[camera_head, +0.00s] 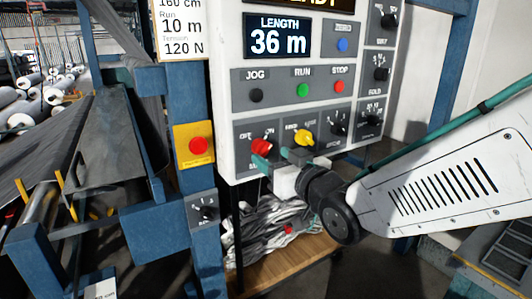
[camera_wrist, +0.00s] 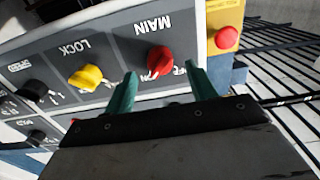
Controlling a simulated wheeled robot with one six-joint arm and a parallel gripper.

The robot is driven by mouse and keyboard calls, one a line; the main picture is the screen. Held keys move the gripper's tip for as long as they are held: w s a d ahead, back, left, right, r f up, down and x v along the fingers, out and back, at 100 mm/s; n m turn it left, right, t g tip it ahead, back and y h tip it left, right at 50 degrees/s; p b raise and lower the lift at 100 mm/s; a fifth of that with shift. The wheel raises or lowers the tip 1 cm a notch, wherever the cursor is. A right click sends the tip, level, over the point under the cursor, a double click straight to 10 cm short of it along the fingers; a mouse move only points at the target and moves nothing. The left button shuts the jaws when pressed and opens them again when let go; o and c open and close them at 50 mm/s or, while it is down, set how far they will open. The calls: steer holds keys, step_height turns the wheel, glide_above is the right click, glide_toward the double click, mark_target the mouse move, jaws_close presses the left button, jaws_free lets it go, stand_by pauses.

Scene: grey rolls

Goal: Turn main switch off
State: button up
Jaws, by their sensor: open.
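The main switch is a red rotary knob (camera_head: 262,147) at the lower left of the white control panel (camera_head: 222,100). OFF and ON are printed above it in the head view; its exact setting is hard to read. In the wrist view, where the panel appears upside down, the red knob (camera_wrist: 160,61) sits below the word MAIN. My gripper (camera_head: 279,154) is open at the panel's lower edge. In the wrist view its two teal fingers (camera_wrist: 160,70) stand on either side of the red knob, with a gap on each side.
A yellow LOCK knob (camera_head: 303,138) sits just right of the main switch. A red button on a yellow plate (camera_head: 197,146) is on the blue post to the left. JOG, RUN and STOP buttons (camera_head: 303,90) are above. Black knobs fill the panel's right side.

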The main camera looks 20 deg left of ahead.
mark_target(267, 152)
steer(key=shift+x, duration=1.8)
steer(key=c, duration=1)
steer(key=shift+a, duration=0.1)
